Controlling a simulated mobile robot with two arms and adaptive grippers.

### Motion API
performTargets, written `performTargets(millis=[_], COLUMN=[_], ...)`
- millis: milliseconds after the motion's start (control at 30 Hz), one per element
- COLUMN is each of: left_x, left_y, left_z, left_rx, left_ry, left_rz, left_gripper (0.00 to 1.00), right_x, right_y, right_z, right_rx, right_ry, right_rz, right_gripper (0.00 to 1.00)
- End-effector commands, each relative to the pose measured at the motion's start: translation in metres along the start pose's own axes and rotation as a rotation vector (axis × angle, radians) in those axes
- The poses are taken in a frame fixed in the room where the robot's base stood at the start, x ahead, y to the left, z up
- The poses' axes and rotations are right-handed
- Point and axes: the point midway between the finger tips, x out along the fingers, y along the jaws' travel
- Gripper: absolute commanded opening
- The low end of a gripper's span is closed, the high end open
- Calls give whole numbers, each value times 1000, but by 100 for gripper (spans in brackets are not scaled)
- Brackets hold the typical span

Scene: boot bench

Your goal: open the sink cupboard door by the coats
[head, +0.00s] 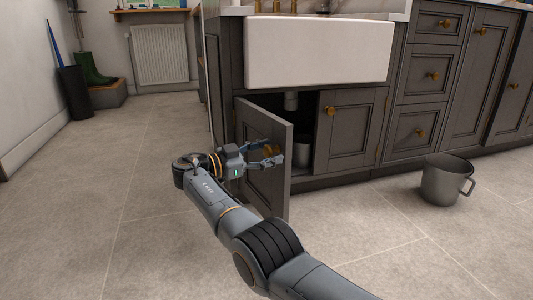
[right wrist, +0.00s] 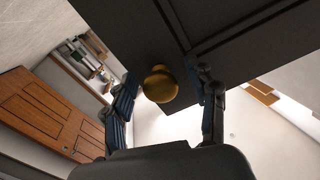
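The left sink cupboard door (head: 273,122) stands partly open, swung out from the dark grey unit under the white sink (head: 318,50). Its brass knob (head: 272,149) is on the door's outer face, partly hidden by my fingers. My right gripper (head: 272,157) is at the knob, beside the door's outer face. In the right wrist view the knob (right wrist: 160,84) lies between my two spread fingers, with gaps visible on both sides. The dark door (right wrist: 125,30) fills the top of that view. My left gripper is not in view.
The right sink cupboard door (head: 350,130) is closed. A pipe (head: 291,101) and a grey container show inside the opening. A grey mug (head: 445,181) stands on the floor at right. Green boots (head: 90,70) are at far left. The floor left of the door is clear.

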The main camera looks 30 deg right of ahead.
Motion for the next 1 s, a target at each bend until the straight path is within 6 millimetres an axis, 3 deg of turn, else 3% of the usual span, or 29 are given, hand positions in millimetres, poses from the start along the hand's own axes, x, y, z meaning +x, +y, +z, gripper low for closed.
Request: performTargets(millis=[267,700,1000], left_x=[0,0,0], left_y=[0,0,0], left_z=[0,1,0], left_rx=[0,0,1], left_ry=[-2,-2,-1], left_rz=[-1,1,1], left_gripper=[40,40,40], right_x=[0,0,0], right_y=[-3,-24,-26], right_z=[-13,-87,-96], right_rx=[5,2,-1], right_ry=[1,0,0], right_rz=[2,0,0], right_gripper=[57,57,57])
